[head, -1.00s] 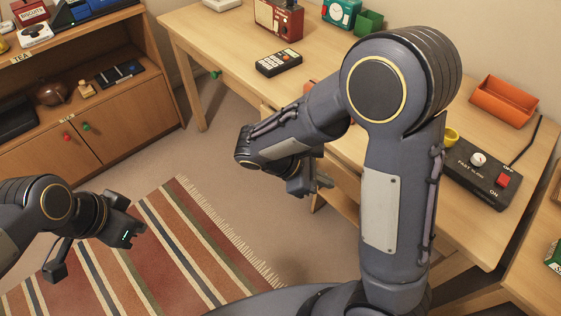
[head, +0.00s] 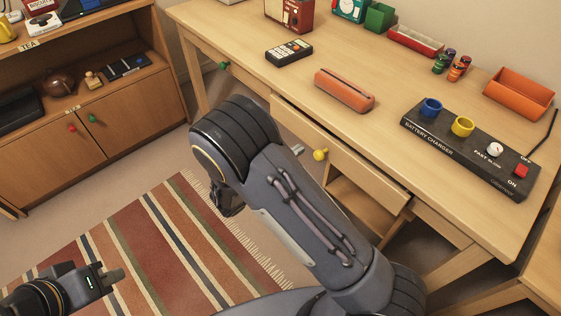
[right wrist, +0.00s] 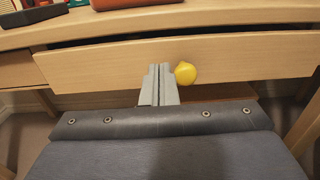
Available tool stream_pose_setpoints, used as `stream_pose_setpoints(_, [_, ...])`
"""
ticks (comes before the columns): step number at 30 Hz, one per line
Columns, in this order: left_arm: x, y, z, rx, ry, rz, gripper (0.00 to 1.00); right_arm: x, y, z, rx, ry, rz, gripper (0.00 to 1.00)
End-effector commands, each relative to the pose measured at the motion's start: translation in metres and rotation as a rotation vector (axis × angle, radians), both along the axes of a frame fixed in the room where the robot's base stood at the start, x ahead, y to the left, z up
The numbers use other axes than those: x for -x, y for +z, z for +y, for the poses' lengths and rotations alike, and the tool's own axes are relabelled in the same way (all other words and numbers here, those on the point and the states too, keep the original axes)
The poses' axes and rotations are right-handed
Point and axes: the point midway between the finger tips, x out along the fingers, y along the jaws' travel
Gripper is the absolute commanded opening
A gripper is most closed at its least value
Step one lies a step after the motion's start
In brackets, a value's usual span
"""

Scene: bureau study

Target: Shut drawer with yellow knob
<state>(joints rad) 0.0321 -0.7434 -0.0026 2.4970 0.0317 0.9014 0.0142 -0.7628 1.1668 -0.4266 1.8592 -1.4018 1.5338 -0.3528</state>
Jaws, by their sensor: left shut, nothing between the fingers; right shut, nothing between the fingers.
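The drawer (head: 368,188) with the yellow knob (head: 320,155) is in the desk and stands slightly open, with a dark gap behind its front. The right wrist view also shows the drawer front (right wrist: 90,67) and the yellow knob (right wrist: 185,73). My right gripper (right wrist: 160,70) is shut and empty, its fingertips at the drawer front just left of the knob; I cannot tell whether they touch it. In the head view my right gripper (head: 298,150) is mostly hidden behind my arm. My left gripper (head: 115,274) is shut and empty over the rug, far from the drawer.
A second drawer has a green knob (head: 223,65). On the desk top are a calculator (head: 289,53), an orange case (head: 344,90), a battery charger (head: 470,150) and an orange tray (head: 518,95). A wooden cabinet (head: 100,160) stands at left. The striped rug (head: 150,240) lies on open floor.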

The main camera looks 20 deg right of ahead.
Motion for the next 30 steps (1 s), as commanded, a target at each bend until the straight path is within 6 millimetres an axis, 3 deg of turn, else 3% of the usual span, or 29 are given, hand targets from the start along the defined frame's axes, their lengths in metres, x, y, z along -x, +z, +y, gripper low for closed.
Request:
stream_pose_setpoints(3, [0.0, -0.003, 0.0, 0.0, -0.001, 0.0, 0.0, -0.009, -0.001, -0.024, -0.001, -0.004, 0.0, 0.0])
stream_pose_setpoints(9, [0.0, -0.006, 0.0, -0.001, 0.0, 0.0, 0.0, -0.019, -0.001, -0.049, -0.001, -0.003, -0.001, 0.0])
stream_pose_setpoints(25, [0.0, -0.006, 0.0, -0.002, -0.001, 0.0, 0.0, -0.024, 0.0, -0.06, -0.001, -0.002, -0.001, 0.0])
stream_pose_setpoints(30, [0.0, 0.001, 0.0, -0.002, -0.001, 0.0, 0.0, -0.034, 0.002, -0.085, 0.0, -0.005, 0.0, 0.0])
